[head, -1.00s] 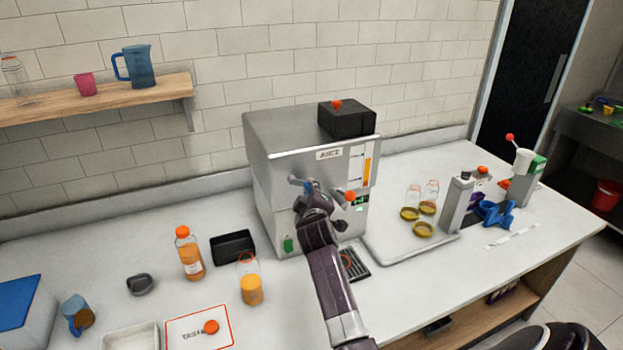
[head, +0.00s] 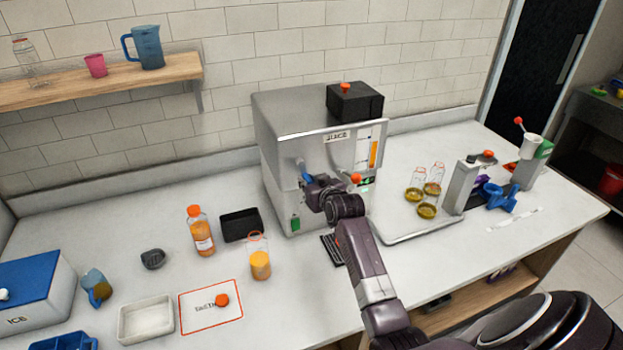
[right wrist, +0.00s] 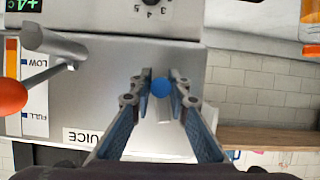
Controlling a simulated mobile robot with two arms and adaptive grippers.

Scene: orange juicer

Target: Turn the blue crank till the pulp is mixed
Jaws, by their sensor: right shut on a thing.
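The silver juicer (head: 285,130) stands against the back wall, with a JUICE label on its front; the label shows upside down in the right wrist view. The crank's blue knob (right wrist: 161,88) sits between the fingertips of my right gripper (right wrist: 161,86), which is shut on it. In the head view my right gripper (head: 312,186) reaches the juicer's front from the right and largely hides the crank. The pulp is not visible. My left gripper is not in view.
An orange-tipped lever (right wrist: 12,96) projects near the gripper.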

